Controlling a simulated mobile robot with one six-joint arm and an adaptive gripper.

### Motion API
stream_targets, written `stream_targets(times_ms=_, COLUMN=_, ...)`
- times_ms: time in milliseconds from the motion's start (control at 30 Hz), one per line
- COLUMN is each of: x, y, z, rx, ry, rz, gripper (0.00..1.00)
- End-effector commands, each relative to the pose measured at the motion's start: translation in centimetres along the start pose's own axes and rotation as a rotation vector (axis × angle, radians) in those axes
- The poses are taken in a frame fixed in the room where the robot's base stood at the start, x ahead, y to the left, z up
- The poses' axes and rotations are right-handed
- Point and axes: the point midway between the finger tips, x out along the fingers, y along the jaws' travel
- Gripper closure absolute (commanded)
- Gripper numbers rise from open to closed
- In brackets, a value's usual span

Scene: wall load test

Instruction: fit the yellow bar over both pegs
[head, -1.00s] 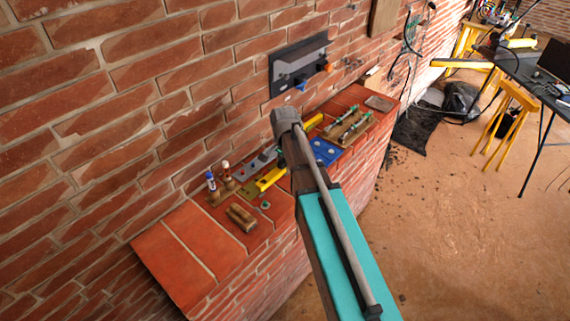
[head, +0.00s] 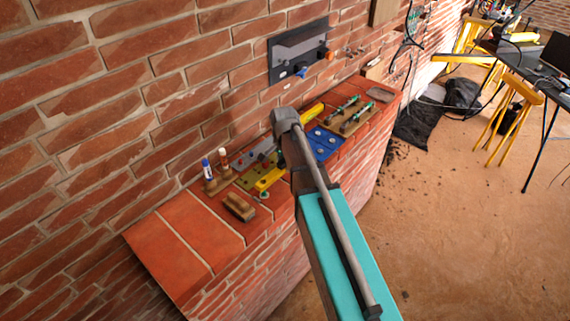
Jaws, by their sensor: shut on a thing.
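A short yellow bar (head: 268,180) with dark spots shows low over the brick ledge, left of my arm, with its far end at my gripper (head: 281,160). My gripper is mostly hidden behind my wrist and arm. It is shut on the bar, though the grip itself is hard to see. On the wall above, a dark grey panel (head: 288,45) carries a blue peg (head: 301,72) at its lower middle and an orange peg (head: 325,54) at its right. The bar is well below and apart from both pegs.
The red brick ledge (head: 170,250) holds an olive plate (head: 248,180), a blue tray (head: 324,146), markers in a wooden holder (head: 216,184), a brush (head: 239,207) and another yellow piece (head: 313,110). A wooden rack (head: 362,122) stands farther right. The ledge's near left end is clear.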

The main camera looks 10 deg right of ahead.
Motion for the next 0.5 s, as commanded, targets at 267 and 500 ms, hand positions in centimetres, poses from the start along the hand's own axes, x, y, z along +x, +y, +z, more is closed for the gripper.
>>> stream_targets(times_ms=267, x=1.21, y=-0.02, z=0.03, rx=-0.001, ry=0.000, rz=0.000, gripper=1.00)
stream_targets(times_ms=500, x=1.26, y=-0.04, z=0.06, rx=-0.001, ry=0.000, rz=0.000, gripper=1.00)
